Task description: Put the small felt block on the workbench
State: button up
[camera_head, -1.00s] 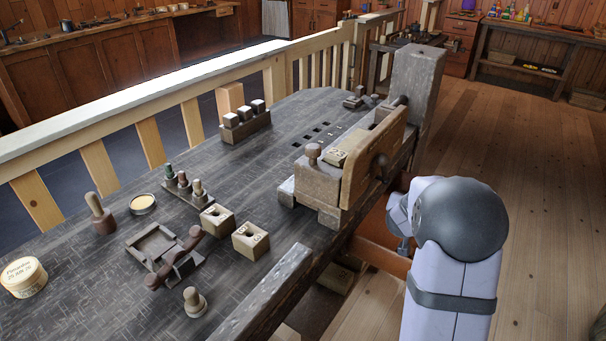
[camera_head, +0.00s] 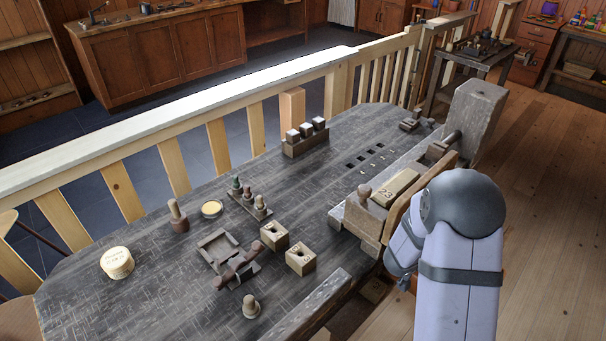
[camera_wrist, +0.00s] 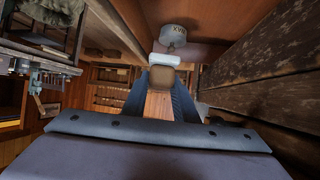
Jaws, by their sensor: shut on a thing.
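The workbench (camera_head: 170,290) has a dark, scratched top and fills the middle of the head view. My gripper (camera_wrist: 161,88) shows in the wrist view, its two dark fingers shut on a small block with a brown body (camera_wrist: 162,76) and a whitish far part, which I take to be the felt block. In the head view my gripper and the block are hidden behind my arm, low at the bench's right side. The wrist view shows wooden walls around the block, so it is beneath or beside the bench, not on its top.
A grey tin marked WAX (camera_wrist: 173,36) is just beyond the block. The front left top is bare.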

jog(key=s+a+r+m+g+h+p, duration=0.1)
jog(key=s+a+r+m+g+p, duration=0.1)
jog(key=s+a+r+p, duration=0.65)
jog(key=s+a+r+n+t+y+p, duration=0.1)
jog(key=a+r+n+t+y+p, duration=0.15)
jog(key=a+r+p, duration=1)
jog(key=w+a+f+n+t+y+b, duration=0.1)
jog(key=w+a+f+n+y+b, duration=0.2)
jog(key=w+a+b, duration=0.4)
jog(key=w+a+f+n+t+y+b, duration=0.1)
jog(key=w+a+f+n+y+b, duration=0.2)
jog(key=w+a+n+y+b, duration=0.3)
jog(key=w+a+f+n+t+y+b, duration=0.2)
jog(key=w+a+n+b, duration=0.4)
jog(key=w, duration=0.8)
jog(key=shift+a+f+y+b, duration=0.45)
jog(key=shift+a+y+b, duration=0.75)
jog(key=shift+b, duration=0.25)
jog(key=shift+w, duration=0.1)
jog(key=shift+f, duration=5)
